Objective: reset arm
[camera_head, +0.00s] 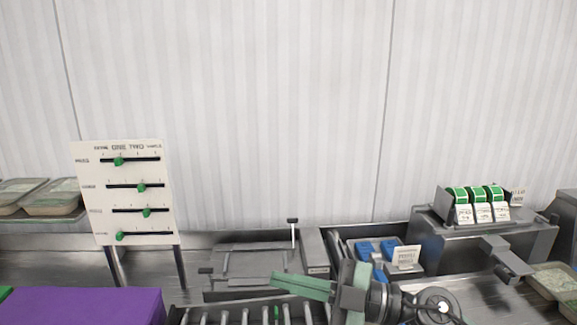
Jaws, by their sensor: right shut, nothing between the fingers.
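My right arm comes in from the lower right. My right gripper (283,285) points left, its green fingers shut with nothing between them. It is above the front of the counter, over the back end of a roller rack (240,316) and in front of a grey metal frame (258,262). My left gripper does not show.
A white slider board (128,192) with green knobs stands at left. Lidded trays (52,203) sit far left, a purple block (85,307) at lower left. A bin with blue items (376,249) and a label dispenser (484,232) stand at right. A tray (556,284) is far right.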

